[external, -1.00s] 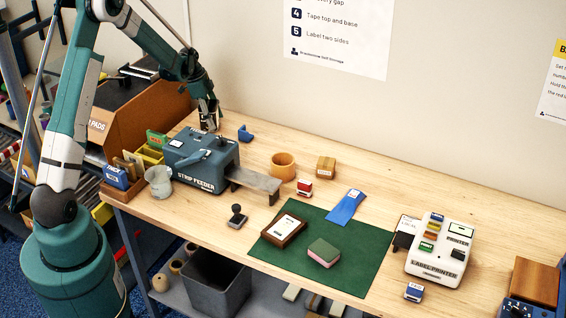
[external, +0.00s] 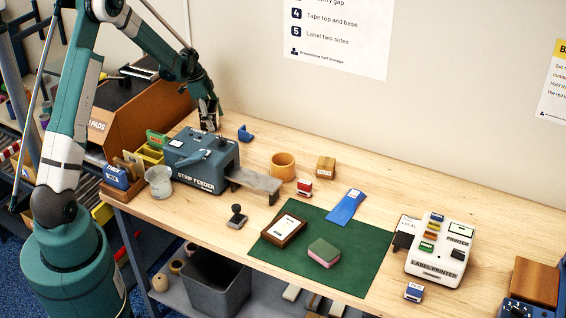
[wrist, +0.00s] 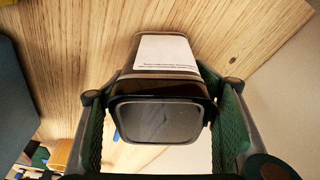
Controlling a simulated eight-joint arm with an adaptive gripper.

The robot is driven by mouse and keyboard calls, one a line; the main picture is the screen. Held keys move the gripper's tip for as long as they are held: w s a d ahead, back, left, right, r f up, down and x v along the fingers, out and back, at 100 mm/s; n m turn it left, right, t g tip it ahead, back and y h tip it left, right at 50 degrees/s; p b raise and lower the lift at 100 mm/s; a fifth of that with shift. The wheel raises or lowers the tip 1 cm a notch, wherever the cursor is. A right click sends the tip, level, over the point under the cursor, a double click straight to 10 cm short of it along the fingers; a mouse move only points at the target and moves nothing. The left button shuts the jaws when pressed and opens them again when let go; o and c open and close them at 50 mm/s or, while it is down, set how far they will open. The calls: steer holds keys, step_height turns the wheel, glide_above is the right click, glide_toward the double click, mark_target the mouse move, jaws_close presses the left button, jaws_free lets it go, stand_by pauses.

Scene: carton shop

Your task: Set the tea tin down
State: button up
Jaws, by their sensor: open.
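The tea tin (wrist: 155,120) is a dark, rounded box with a grey end facing the camera and a white label (wrist: 165,52) on its side. In the wrist view it sits between the two green-padded fingers of my gripper (wrist: 160,92), which is open around it. A narrow gap shows beside the left finger; I cannot tell whether the right finger touches. In the external view my gripper (external: 208,120) is low over the bench behind the strip feeder, and the tin is largely hidden there. Its contact with the bench top is not clearly visible.
The blue-grey strip feeder (external: 203,165) stands just in front of my gripper. A blue tape dispenser (external: 245,134) is to its right. An orange ring (external: 283,166), a green mat (external: 365,262) and a label printer (external: 437,252) lie further right. Bare bench runs along the wall.

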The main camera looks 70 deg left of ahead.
mark_target(209, 105)
steer(key=v, duration=1.2)
steer(key=shift+r, duration=0.1)
stand_by(0.4)
steer(key=shift+w, duration=0.1)
stand_by(0.4)
steer(key=shift+w+d+r, duration=0.15)
steer(key=shift+d+r, duration=0.05)
steer(key=shift+d, duration=0.1)
steer(key=w+d+r+n+y, duration=0.15)
steer(key=d+r, duration=0.45)
steer(key=d, duration=0.6)
steer(key=w+d+r, duration=0.2)
steer(key=d+r, duration=0.4)
steer(key=d, duration=0.5)
steer(key=w+d+r+n, duration=0.1)
steer(key=d+r, duration=0.4)
steer(key=d, duration=0.7)
steer(key=s+d+t, duration=0.1)
steer(key=s+d, duration=0.5)
steer(key=d, duration=0.4)
steer(key=s+d+n+t, duration=0.1)
steer(key=s+d, duration=0.5)
steer(key=d, duration=0.5)
steer(key=s+d+n+t, duration=0.1)
steer(key=s+d+t, duration=0.1)
steer(key=s+d, duration=0.5)
steer(key=d+r, duration=0.1)
steer(key=d, duration=0.2)
steer(key=shift+d, duration=0.25)
